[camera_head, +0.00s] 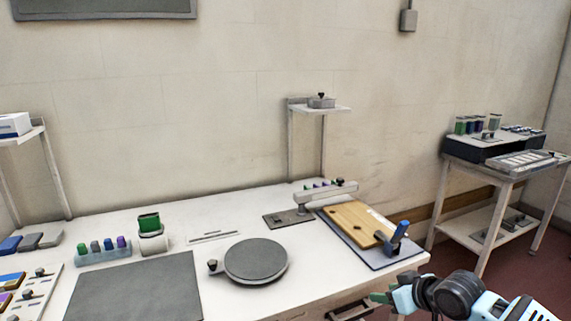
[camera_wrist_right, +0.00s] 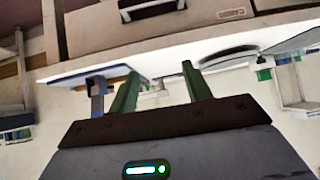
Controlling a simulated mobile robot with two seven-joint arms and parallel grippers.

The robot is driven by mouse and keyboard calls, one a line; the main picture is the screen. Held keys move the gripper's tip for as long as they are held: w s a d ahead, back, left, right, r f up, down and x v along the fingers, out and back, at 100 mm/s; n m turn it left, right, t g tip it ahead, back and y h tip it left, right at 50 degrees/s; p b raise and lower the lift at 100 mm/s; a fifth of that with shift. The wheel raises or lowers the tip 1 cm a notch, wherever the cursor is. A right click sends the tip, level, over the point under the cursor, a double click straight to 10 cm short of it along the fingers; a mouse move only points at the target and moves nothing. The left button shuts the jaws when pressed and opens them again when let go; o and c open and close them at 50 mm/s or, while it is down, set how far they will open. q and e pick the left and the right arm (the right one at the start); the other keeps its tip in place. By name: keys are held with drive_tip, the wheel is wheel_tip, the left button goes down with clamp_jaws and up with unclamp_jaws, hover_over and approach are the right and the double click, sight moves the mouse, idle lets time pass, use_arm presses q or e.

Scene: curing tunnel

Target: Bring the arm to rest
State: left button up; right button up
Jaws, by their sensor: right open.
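My right arm comes in at the lower right of the head view. Its gripper (camera_head: 383,298) is beside the table's front right corner, in front of the drawer. In the right wrist view the two green fingers of the right gripper (camera_wrist_right: 160,84) stand apart with nothing between them. The white worktable (camera_head: 330,262) shows beyond the fingers. My left gripper is not in view.
A round grey turntable (camera_head: 256,260) and a grey mat (camera_head: 135,288) lie further left. A side cart (camera_head: 463,155) stands at right, with floor between.

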drive_tip(key=s+a+f+m+y, duration=0.1)
drive_tip(key=s+a+f, duration=0.4)
drive_tip(key=s+f, duration=0.4)
drive_tip(key=s+a+f, duration=0.5)
drive_tip(key=s+f, duration=0.3)
drive_tip(key=s, duration=0.3)
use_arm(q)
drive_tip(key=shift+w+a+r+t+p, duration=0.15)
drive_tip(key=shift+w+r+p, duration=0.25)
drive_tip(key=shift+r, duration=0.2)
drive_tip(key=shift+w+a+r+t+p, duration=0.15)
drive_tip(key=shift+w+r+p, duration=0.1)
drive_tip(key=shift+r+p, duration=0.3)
use_arm(e)
drive_tip(key=s+d+f+m+h, duration=0.1)
drive_tip(key=s+d+f+h, duration=0.1)
drive_tip(key=s, duration=1)
drive_tip(key=s+d+f+m+h, duration=0.1)
drive_tip(key=s+d+f, duration=0.2)
drive_tip(key=s, duration=0.9)
drive_tip(key=shift+s+d+f+h, duration=0.2)
drive_tip(key=shift+d+f+h, duration=0.05)
drive_tip(key=shift+f+h, duration=0.15)
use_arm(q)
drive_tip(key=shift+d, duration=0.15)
